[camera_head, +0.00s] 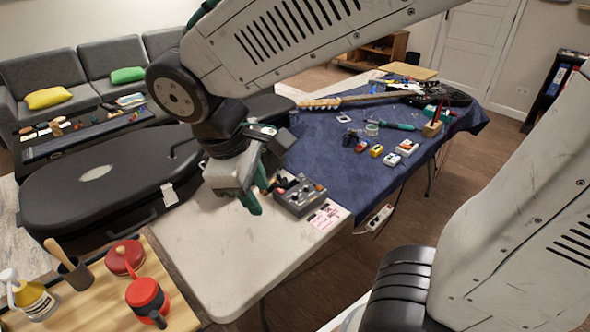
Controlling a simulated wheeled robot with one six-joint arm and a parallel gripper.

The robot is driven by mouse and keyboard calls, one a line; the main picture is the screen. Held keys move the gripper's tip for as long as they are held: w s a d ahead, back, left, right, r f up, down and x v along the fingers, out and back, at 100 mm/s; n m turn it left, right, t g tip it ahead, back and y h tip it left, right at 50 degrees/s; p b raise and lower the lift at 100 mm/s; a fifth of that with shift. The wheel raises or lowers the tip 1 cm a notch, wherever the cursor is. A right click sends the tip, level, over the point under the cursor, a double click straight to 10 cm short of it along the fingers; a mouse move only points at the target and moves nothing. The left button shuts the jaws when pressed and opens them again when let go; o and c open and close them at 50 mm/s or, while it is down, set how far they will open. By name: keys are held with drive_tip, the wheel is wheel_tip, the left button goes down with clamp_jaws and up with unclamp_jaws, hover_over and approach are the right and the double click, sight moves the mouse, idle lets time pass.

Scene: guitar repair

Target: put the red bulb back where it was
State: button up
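My gripper (257,190) is low over the near white end of the long table. Its two teal fingers look apart, with nothing clearly seen between them. Just right of the fingers stands a grey box (302,198) with several dark knobs or parts on top. A small reddish spot (271,184) shows between the fingers and the box. It is too small and partly hidden to tell whether it is the red bulb. No other thing in view is clearly a red bulb.
A pink-white note (325,217) lies beside the box. Small coloured pedals (376,150), a guitar (440,96) and tools lie on the blue cloth (330,160). A black guitar case (100,190) is at left. A red pot (147,300) stands on the wooden board. The table's near end is bare.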

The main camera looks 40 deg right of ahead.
drive_tip(key=s+d+r+m+t+y, duration=0.1)
drive_tip(key=s+d+r+m+y, duration=0.1)
drive_tip(key=s+d+m, duration=0.6)
drive_tip(key=shift+s+d+r+m+y, duration=0.15)
drive_tip(key=shift+s+r+m+y, duration=0.25)
drive_tip(key=shift+m+y, duration=0.2)
